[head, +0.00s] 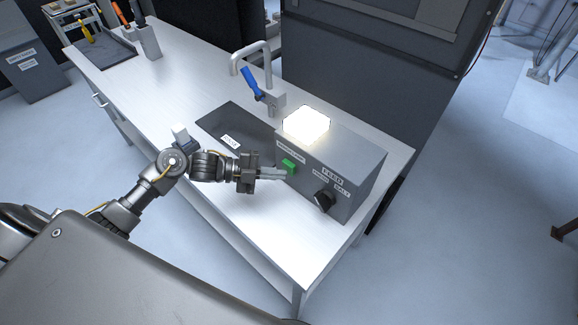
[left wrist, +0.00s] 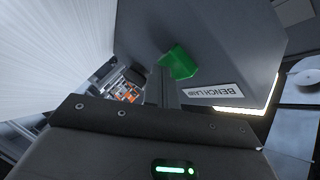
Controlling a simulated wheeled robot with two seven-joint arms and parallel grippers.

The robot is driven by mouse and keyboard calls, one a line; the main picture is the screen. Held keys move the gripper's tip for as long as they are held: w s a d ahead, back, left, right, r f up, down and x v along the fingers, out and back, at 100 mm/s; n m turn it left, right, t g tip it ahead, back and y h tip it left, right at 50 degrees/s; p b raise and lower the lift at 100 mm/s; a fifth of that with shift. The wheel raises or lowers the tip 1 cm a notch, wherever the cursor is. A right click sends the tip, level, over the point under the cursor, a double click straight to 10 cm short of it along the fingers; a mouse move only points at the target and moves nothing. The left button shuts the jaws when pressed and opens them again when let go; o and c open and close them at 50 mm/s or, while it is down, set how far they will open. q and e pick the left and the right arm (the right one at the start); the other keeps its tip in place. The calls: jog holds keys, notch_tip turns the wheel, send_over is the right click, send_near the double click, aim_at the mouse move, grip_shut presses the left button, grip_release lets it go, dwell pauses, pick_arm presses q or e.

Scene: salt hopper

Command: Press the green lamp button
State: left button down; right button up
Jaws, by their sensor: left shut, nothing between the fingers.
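The green lamp button (head: 288,166) sits on the front face of a grey control box (head: 352,165) on the bench. A square lamp (head: 306,124) on top of the box glows bright white. My left gripper (head: 284,173) is shut and empty, with its fingertips right at the green button. In the left wrist view the green button (left wrist: 180,62) shows just beyond the fingers (left wrist: 166,78), beside a label reading BENCH LAMP (left wrist: 213,92). I cannot tell whether the fingertips touch it. My right gripper is not in view.
A black knob (head: 325,200) is on the same box face, right of the button. A dark sink (head: 236,135) and a tap with a blue handle (head: 251,83) lie behind the gripper. The white bench top (head: 290,240) is clear in front of the box.

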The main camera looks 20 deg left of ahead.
pick_arm(q)
jog(key=shift+w, duration=0.1)
dwell(0.5)
jog(key=shift+w+d+b, duration=0.1)
jog(key=shift+w+b, duration=0.2)
jog(key=shift+w, duration=0.05)
jog(key=shift+s, duration=0.4)
dwell(0.3)
jog(key=s+a+p, duration=0.2)
jog(key=s, duration=0.3)
jog(key=shift+s, duration=0.35)
